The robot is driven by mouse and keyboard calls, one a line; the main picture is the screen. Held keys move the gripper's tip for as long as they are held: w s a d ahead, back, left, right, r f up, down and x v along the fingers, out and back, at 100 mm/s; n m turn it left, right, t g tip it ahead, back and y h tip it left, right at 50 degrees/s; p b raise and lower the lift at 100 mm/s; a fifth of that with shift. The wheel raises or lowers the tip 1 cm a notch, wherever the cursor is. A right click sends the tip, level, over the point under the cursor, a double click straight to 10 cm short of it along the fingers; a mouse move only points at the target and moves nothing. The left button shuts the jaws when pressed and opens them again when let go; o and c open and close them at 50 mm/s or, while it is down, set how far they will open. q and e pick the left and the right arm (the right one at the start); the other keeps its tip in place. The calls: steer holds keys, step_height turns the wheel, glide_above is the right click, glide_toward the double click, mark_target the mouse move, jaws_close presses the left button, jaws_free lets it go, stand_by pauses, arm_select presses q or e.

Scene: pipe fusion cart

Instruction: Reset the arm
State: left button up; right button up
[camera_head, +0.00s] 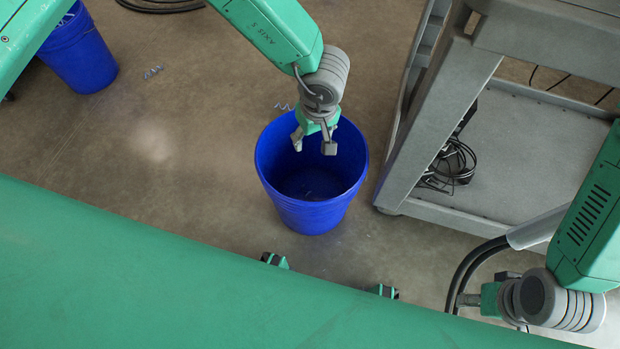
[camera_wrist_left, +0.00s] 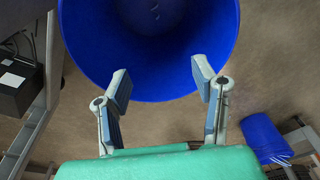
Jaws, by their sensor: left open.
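My left gripper (camera_head: 313,144) is open and empty in the head view, pointing down over the mouth of a blue bin (camera_head: 312,212). In the left wrist view, the two fingers (camera_wrist_left: 160,90) stand wide apart with nothing between them. The same bin (camera_wrist_left: 150,85) opens in front of them, with a few small light scraps at its bottom. My right arm is at the lower right of the head view. Its gripper (camera_head: 470,299) shows only in part beside the wrist, and its fingers are not clear.
A grey cart (camera_head: 430,120) stands right of the bin, with black cables (camera_head: 455,165) on its lower shelf (camera_head: 530,160). Another blue bin (camera_head: 80,55) is at the upper left. Metal shavings (camera_head: 153,72) lie on the floor. The floor left of the near bin is mostly clear.

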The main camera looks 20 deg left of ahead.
arm_select(q)
steer(key=shift+d+r, duration=0.1)
steer(key=shift+r, duration=0.2)
steer(key=shift+d, duration=0.1)
steer(key=s+a+f+m+t+y, duration=0.1)
steer(key=s+a+f+m+t, duration=0.15)
steer(key=s+a+f, duration=0.35)
steer(key=s+a+r+m+g+h, duration=0.1)
steer(key=s+a+m+g, duration=0.15)
steer(key=s+a, duration=0.55)
steer(key=s+a+r+m+g+h, duration=0.1)
steer(key=s+a+r+m, duration=0.2)
steer(key=s, duration=0.9)
step_height(320, 180, up, 12)
steer(key=m+p, duration=0.1)
steer(key=p, duration=1.3)
steer(key=shift+w+t, duration=0.3)
steer(key=shift+w, duration=0.05)
